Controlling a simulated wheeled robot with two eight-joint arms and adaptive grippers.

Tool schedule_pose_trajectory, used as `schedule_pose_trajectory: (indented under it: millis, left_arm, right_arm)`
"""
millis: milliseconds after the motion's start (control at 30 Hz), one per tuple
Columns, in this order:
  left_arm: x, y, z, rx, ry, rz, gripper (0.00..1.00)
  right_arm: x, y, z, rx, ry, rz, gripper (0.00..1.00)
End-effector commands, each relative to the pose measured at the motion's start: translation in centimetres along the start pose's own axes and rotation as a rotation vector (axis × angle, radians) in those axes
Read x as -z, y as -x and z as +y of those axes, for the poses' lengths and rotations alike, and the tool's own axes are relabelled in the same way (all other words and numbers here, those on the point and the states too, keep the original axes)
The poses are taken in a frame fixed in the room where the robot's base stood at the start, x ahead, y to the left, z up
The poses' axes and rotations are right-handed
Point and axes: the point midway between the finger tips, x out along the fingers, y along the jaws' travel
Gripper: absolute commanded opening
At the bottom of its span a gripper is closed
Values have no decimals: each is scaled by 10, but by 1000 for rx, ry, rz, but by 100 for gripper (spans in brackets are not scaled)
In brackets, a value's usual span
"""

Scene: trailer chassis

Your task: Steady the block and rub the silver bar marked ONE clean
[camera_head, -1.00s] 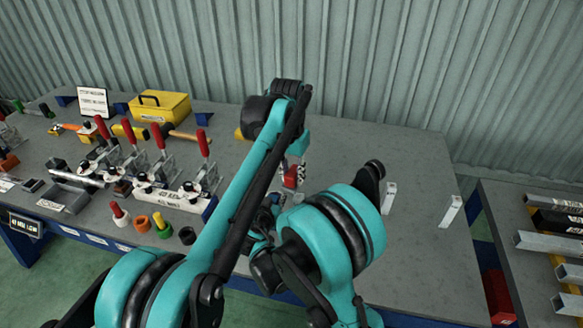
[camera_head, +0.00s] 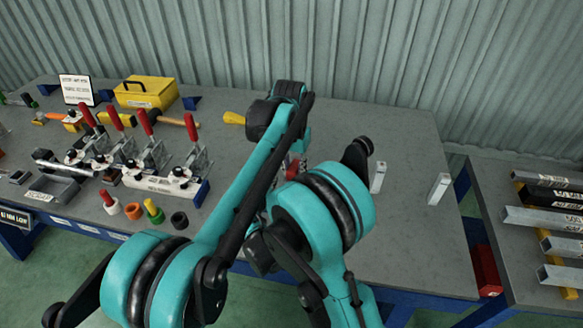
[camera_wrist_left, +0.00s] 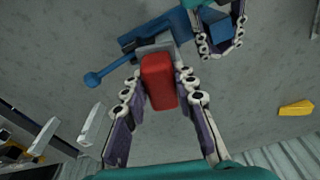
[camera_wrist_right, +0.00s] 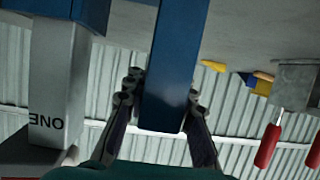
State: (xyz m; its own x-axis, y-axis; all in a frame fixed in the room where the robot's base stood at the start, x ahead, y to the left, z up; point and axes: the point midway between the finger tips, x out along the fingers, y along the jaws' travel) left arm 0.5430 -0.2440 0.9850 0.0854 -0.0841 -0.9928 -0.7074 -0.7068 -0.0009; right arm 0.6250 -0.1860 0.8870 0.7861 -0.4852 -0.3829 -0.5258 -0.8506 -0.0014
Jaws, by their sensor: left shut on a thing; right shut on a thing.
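My left gripper (camera_wrist_left: 160,98) is shut on a red pad (camera_wrist_left: 158,80), whose far end is against or very near a silver bar (camera_wrist_left: 156,44) at a blue fixture. In the head view the pad (camera_head: 292,169) shows only in part, between my arms. My right gripper (camera_wrist_right: 160,98) is shut on a blue block (camera_wrist_right: 178,60); it also shows at the top of the left wrist view (camera_wrist_left: 221,32). The silver bar marked ONE (camera_wrist_right: 47,85) stands beside it in the right wrist view, its mark upside down. My right gripper is hidden in the head view.
Two short silver pieces (camera_head: 378,177) (camera_head: 439,188) stand apart on the grey table. Red-handled clamps (camera_head: 150,150), a yellow toolbox (camera_head: 146,93) and small coloured parts (camera_head: 153,211) fill its left side. A side table with metal bars (camera_head: 540,219) is at the right.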

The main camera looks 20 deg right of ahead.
Motion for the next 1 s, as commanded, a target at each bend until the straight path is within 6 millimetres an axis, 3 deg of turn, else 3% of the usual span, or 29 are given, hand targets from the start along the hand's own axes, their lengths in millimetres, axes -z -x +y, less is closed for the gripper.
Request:
schedule_pose_trajectory:
  millis: [333, 400, 500, 1000]
  left_arm:
    - [-8, 0, -32, 0, 2, 0, 0]
    - [-7, 2, -31, 0, 0, 0, 0]
    - [-5, 24, -30, 0, 0, 0, 0]
    - [1, 68, -30, 0, 0, 0, 0]
  right_arm:
    - [0, 0, 0, 0, 0, 1, 0]
    - [0, 0, 0, 0, 0, 1, 0]
    - [0, 0, 0, 0, 0, 0, 0]
    - [0, 0, 0, 0, 0, 0, 0]
